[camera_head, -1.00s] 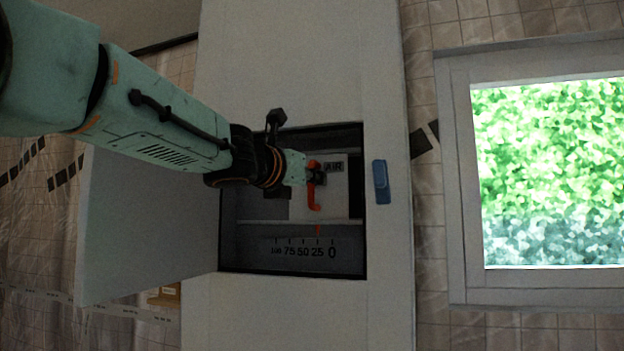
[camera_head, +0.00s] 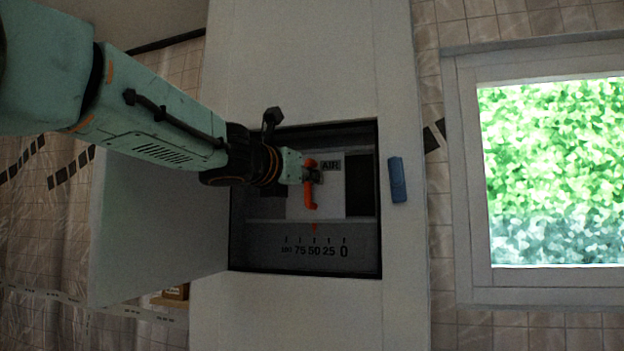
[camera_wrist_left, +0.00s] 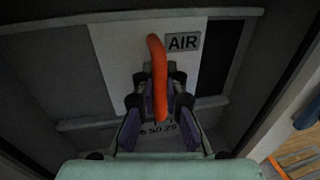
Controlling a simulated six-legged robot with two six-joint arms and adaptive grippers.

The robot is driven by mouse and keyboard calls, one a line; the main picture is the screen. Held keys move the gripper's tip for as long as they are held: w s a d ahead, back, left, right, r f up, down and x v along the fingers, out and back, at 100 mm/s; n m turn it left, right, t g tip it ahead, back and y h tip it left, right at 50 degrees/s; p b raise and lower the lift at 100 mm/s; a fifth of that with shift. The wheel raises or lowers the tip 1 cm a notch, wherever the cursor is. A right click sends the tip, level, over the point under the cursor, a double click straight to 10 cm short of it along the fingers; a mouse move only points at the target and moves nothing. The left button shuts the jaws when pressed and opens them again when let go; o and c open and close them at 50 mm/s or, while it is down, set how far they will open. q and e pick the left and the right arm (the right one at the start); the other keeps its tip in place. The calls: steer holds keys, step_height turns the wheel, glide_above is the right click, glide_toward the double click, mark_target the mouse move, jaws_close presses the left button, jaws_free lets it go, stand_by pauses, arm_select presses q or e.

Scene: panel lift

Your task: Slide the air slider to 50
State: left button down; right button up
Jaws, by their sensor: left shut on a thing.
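The air slider is a white plate (camera_head: 331,200) with an "AIR" label (camera_head: 331,165) and an orange handle (camera_head: 310,195). It sits inside an open recessed box. The orange pointer (camera_head: 314,227) below the plate stands at the 50 mark of the scale (camera_head: 314,250). My left gripper (camera_head: 313,176) is shut on the orange handle. In the left wrist view the fingers (camera_wrist_left: 159,90) close around the handle (camera_wrist_left: 156,52), with the label (camera_wrist_left: 182,41) to its right. The fingers cover part of the scale there. My right gripper is not in view.
The box's door (camera_head: 150,225) stands open to the left. A blue handle (camera_head: 397,180) is on the panel right of the opening. A bright window (camera_head: 555,170) is at the far right. Box walls closely surround the slider.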

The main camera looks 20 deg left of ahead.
arm_select(q)
steer(key=shift+a, duration=0.4)
steer(key=shift+d, duration=0.1)
steer(key=c, duration=1.4)
jaws_free()
steer(key=shift+s+d+r, duration=0.2)
steer(key=shift+s+d, duration=0.15)
steer(key=shift+w+a+f, duration=0.2)
steer(key=shift+w+a, duration=0.1)
steer(key=shift+w, duration=0.05)
steer(key=shift+s+d+r, duration=0.1)
steer(key=shift+s+d, duration=0.15)
steer(key=shift+d, duration=0.1)
